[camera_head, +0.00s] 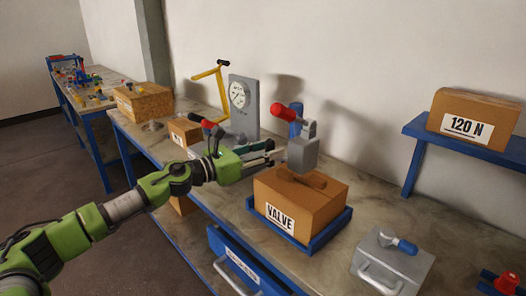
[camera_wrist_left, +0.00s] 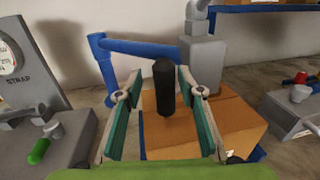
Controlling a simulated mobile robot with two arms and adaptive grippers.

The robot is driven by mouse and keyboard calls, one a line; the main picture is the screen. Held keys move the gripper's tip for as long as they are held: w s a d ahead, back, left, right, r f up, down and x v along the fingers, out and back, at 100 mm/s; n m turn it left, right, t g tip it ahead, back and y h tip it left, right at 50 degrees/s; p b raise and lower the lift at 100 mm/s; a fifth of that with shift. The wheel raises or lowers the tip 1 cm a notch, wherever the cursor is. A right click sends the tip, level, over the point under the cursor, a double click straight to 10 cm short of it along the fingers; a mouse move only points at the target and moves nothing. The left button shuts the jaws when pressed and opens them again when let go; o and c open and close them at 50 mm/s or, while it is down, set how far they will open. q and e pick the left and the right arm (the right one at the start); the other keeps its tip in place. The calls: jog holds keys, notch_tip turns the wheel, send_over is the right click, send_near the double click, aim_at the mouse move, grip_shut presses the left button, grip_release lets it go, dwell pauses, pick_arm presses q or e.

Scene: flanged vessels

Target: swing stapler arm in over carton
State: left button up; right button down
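The carton (camera_head: 300,205), marked VALVE, sits in a blue tray (camera_head: 330,232) on the bench; it also shows in the left wrist view (camera_wrist_left: 225,115). The stapler has a blue post (camera_head: 295,120), a blue arm (camera_wrist_left: 140,47) and a grey head (camera_head: 302,155) with a red lever (camera_head: 283,111). The head shows above the carton's back part; how far it reaches over is unclear. My left gripper (camera_head: 268,153) is at the carton's back left. In the left wrist view its fingers (camera_wrist_left: 160,90) are open on either side of a black handle (camera_wrist_left: 163,85), with a gap at left.
A grey gauge panel (camera_head: 243,105) and a smaller carton (camera_head: 185,132) stand left of my gripper. A grey box with a blue lever (camera_head: 393,262) is at front right. A 120 N carton (camera_head: 470,122) sits on a blue shelf. Bench between tray and grey box is clear.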

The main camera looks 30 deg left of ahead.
pick_arm(q)
jog(key=v, duration=1.2)
dwell(0.5)
jog(key=shift+a, duration=0.15)
